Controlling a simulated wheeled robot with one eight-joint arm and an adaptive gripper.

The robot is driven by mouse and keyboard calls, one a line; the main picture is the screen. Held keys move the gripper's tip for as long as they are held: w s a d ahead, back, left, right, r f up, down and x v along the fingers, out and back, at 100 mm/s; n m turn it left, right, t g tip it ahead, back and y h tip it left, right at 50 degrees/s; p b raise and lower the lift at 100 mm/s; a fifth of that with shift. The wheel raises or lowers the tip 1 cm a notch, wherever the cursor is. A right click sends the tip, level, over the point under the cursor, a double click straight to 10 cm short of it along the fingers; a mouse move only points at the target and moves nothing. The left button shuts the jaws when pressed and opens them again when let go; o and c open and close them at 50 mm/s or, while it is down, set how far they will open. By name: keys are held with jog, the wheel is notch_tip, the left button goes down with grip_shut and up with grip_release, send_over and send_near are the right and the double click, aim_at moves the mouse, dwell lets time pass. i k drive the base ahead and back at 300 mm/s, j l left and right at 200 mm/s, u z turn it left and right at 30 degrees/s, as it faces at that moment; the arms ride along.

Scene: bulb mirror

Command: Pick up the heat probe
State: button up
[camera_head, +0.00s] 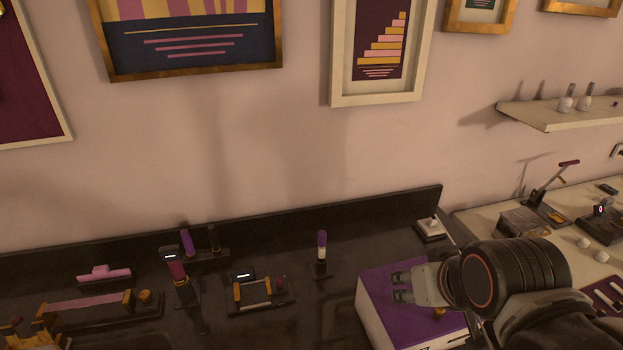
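I cannot tell for sure which tool is the heat probe. One upright handheld tool (176,270) has a small lit display on top and a reddish-purple body, and stands in a dark holder on the dark counter at the left. A slim upright tool (321,246) with a purple and white top stands on a small dark base at the centre. My gripper (401,288) is at the lower right, over the purple-topped box, apart from both tools. Its two fingers point left with a gap between them, and nothing shows in it.
The purple-topped white box (385,275) lies below my gripper. A device with a lit display (257,291) sits between the two tools. A rack with a purple stick (187,242) stands behind at left. A pale worktop (480,220) with equipment is at right, below a shelf (545,113).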

aim_at(322, 236)
jog(key=l+u, duration=0.15)
jog(key=u, duration=0.3)
jog(key=l+u, duration=0.15)
jog(key=u, duration=0.35)
jog(key=k+l+u, duration=0.25)
jog(key=l, duration=0.25)
jog(key=k+l+u, duration=0.2)
jog(key=l, duration=0.3)
jog(key=k+l+u, duration=0.25)
jog(key=l, duration=0.25)
jog(key=k+l+u, duration=0.25)
jog(key=l, duration=0.15)
jog(key=k+l, duration=0.5)
jog(key=l, duration=0.15)
